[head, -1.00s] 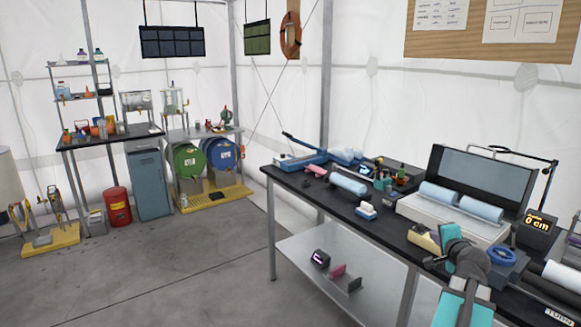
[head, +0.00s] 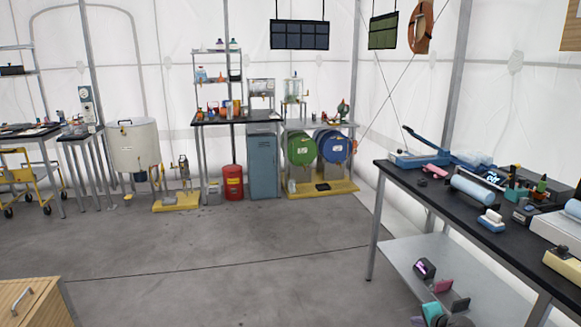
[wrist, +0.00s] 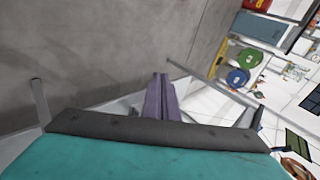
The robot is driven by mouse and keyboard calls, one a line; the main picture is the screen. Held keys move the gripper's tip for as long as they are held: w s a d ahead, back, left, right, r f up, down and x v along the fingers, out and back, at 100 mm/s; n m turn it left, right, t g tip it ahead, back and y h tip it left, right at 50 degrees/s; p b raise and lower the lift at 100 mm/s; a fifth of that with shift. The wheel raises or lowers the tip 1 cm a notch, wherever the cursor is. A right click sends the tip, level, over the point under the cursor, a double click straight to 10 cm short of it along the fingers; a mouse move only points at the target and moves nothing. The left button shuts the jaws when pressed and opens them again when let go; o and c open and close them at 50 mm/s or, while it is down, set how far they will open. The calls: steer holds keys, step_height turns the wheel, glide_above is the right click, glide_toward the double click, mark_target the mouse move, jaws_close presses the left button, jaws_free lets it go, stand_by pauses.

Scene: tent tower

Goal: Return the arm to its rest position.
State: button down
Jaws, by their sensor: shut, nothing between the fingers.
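My gripper (wrist: 160,78) shows in the wrist view as two narrow purple-grey fingers together, shut with nothing between them. It points out past the dark grey and teal end of my arm (wrist: 150,150). The fingers are over the grey floor, clear of the things beyond.
A black-topped workbench (head: 410,182) with a blue roll (head: 474,190) stands at right. A wooden cabinet (head: 35,303) is at lower left. Green (head: 300,149) and blue (head: 333,146) drums stand at the back. The floor (head: 220,260) between is clear.

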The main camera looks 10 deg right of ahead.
steer(key=s+a+f+n+g+y+b, duration=0.25)
steer(key=s+a+f+n, duration=0.2)
steer(key=a+f, duration=1)
steer(key=s+a+f+n+g+y+b, duration=0.1)
steer(key=s+a+f+n+g+b, duration=0.4)
steer(key=a+f, duration=0.95)
steer(key=s+a+f+n+g+h, duration=0.1)
steer(key=s+a+f+n+g, duration=0.15)
steer(key=s+f, duration=0.55)
steer(key=s+a+f+n+g+h, duration=0.1)
steer(key=s+a+f+n+g, duration=0.15)
steer(key=s, duration=0.95)
steer(key=s+d+r+n+g+h+p, duration=0.1)
steer(key=s+r+p, duration=0.4)
steer(key=r+p, duration=0.7)
steer(key=shift+s+d+r+n+g, duration=0.15)
steer(key=shift+d+r+n+g, duration=0.35)
steer(key=shift+r+g, duration=0.1)
steer(key=shift+s, duration=0.2)
